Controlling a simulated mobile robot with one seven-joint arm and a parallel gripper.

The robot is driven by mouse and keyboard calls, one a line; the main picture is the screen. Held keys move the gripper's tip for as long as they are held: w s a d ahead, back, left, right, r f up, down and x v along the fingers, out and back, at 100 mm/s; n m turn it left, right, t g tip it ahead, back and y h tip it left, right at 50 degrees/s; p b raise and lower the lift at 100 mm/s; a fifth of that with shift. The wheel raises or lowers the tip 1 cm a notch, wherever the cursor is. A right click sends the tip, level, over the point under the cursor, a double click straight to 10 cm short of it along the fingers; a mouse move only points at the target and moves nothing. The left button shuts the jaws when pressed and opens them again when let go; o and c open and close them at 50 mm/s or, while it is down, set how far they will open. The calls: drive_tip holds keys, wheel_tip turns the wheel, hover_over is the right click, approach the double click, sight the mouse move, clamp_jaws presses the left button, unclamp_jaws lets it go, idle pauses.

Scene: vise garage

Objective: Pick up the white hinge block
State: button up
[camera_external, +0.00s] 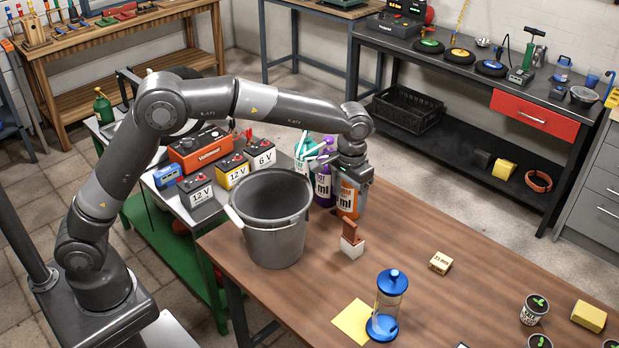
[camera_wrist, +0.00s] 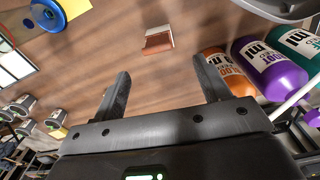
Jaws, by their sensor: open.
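The white hinge block (camera_external: 351,249) stands on the wooden table, a small white base with a red-brown leaf standing upright from it. In the wrist view the hinge block (camera_wrist: 156,31) lies beyond my fingertips, roughly centred between them, with its brown face toward me. My gripper (camera_wrist: 162,80) is open and empty, its two dark fingers spread wide and apart from the block. In the external view my gripper (camera_external: 354,174) is above the table behind the block, by the bottles; its fingertips are hard to make out there.
A grey bucket (camera_external: 275,239) stands left of the block. Orange (camera_external: 347,202) and purple (camera_external: 324,187) bottles stand close by my gripper. Table around the block is clear.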

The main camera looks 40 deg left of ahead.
sight(350, 224)
drive_tip(key=shift+d+f, duration=0.35)
drive_tip(key=shift+f, duration=0.05)
drive_tip(key=f, duration=1)
drive_tip(key=shift+w+f, duration=0.3)
drive_tip(key=shift+c, duration=0.6)
drive_tip(key=c, duration=1.3)
drive_tip(key=shift+c, duration=0.4)
drive_tip(key=shift+r, duration=0.2)
